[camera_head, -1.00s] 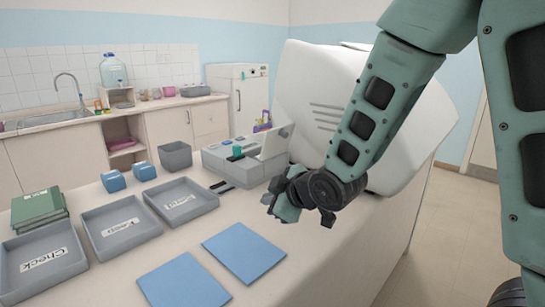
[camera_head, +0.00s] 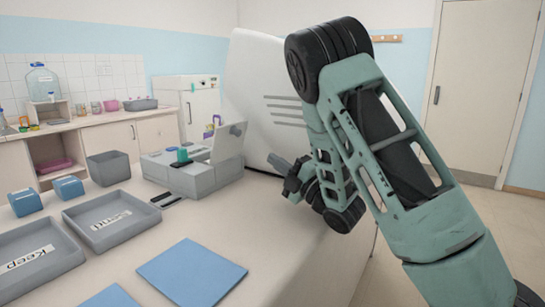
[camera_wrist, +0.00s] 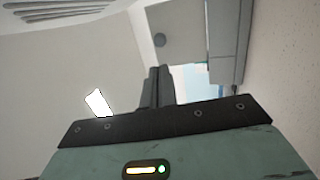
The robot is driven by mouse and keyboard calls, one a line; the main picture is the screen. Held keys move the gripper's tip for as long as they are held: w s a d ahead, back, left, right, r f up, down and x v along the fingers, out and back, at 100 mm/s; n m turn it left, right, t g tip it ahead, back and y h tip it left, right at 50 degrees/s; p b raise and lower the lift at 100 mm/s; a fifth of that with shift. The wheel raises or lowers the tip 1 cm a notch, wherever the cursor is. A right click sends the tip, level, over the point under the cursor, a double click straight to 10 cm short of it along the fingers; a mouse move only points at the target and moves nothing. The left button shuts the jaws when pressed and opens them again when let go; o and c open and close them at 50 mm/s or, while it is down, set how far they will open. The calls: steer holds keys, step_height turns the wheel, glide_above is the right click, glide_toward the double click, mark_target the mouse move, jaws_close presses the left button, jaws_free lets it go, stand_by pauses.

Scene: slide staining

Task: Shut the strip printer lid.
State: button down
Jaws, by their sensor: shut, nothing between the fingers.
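The strip printer (camera_head: 190,178) is a grey box on the table, with a green part on its top. Its lid (camera_head: 228,143) stands raised at the printer's right side. My gripper (camera_head: 274,160) is to the right of the raised lid, with a gap between them, in front of the big white machine. In the wrist view my gripper's dark fingers (camera_wrist: 158,88) are together and hold nothing.
A large white machine (camera_head: 255,100) stands close behind my gripper. Grey trays (camera_head: 110,220), blue boxes (camera_head: 68,188), a grey bin (camera_head: 108,168) and a blue sheet (camera_head: 192,272) are on the table at left. The table between the sheet and my gripper is clear.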

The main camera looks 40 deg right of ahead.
mark_target(239, 130)
steer(key=p+x, duration=0.2)
steer(key=x, duration=0.9)
steer(key=shift+w+a+r+p, duration=0.1)
steer(key=shift+w+a+p, duration=0.05)
steer(key=shift+w+p, duration=0.2)
steer(key=r+p, duration=0.1)
steer(key=g+p, duration=0.1)
steer(key=shift+w+a+r+p, duration=0.2)
steer(key=shift+w+r+p, duration=0.1)
steer(key=shift+w+r, duration=0.1)
steer(key=w+r+g+p, duration=0.1)
steer(key=g+p, duration=0.1)
steer(key=p, duration=0.1)
steer(key=w+a+r+g+h+p, duration=0.1)
steer(key=w+g+p, duration=0.1)
steer(key=p, duration=0.1)
steer(key=w+a+r+g+h+p, duration=0.1)
steer(key=w+g+p, duration=0.1)
steer(key=p, duration=0.2)
steer(key=shift+r+n, duration=0.15)
steer(key=shift+n, duration=0.25)
steer(key=w+a+f+g+h+p, duration=0.1)
steer(key=w+a+f+g+p, duration=0.1)
steer(key=w+p, duration=0.3)
steer(key=w+a+f+g+p, duration=0.2)
steer(key=w+f+g+p, duration=0.1)
steer(key=w+f+p, duration=0.1)
steer(key=shift+w+a+f+h+p, duration=0.4)
steer(key=shift+w+p, duration=0.45)
steer(key=shift+w, duration=0.35)
